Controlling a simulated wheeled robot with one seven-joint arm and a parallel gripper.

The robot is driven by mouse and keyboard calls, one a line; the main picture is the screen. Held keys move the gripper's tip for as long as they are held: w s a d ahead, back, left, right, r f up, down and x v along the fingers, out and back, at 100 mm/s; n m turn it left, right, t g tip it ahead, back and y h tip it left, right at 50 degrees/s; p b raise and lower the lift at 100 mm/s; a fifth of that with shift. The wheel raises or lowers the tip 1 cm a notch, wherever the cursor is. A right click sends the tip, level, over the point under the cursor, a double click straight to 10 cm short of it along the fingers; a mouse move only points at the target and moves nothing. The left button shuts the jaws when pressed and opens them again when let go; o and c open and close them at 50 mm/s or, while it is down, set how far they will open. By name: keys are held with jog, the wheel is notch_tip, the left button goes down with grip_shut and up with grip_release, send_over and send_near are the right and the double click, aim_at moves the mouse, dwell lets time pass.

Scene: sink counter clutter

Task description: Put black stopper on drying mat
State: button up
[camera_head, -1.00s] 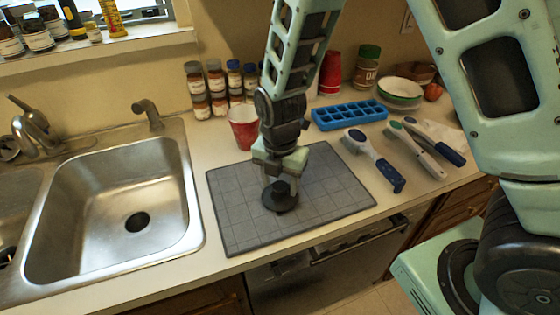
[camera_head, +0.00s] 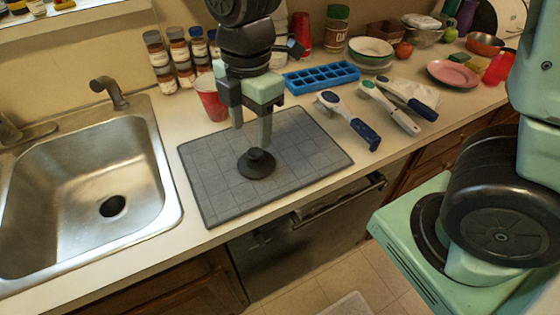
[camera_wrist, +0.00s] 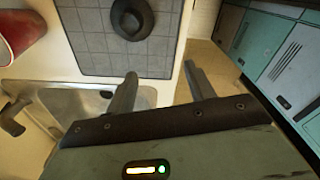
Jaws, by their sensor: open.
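The black stopper (camera_head: 257,163) sits on the grey drying mat (camera_head: 315,165), near its middle, knob up. It also shows in the wrist view (camera_wrist: 133,18) at the top, with the mat (camera_wrist: 88,45) under it. My gripper (camera_head: 252,135) is open and empty. In the head view it is above and behind the stopper, apart from it. In the wrist view the two fingers of my gripper (camera_wrist: 160,80) are spread, with nothing between them.
A steel sink (camera_head: 100,185) lies left of the mat. A red cup (camera_head: 211,98) stands at the mat's back left. A blue ice tray (camera_head: 321,76) and several brushes, one with a blue handle (camera_head: 362,132), lie to the right. Spice jars (camera_head: 180,52) stand behind.

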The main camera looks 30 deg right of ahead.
jog(key=s+m, duration=1.3)
jog(key=s, duration=0.1)
jog(key=shift+s+a+r+m, duration=0.15)
jog(key=shift+a+r+m, duration=0.15)
jog(key=shift+a+r, duration=0.15)
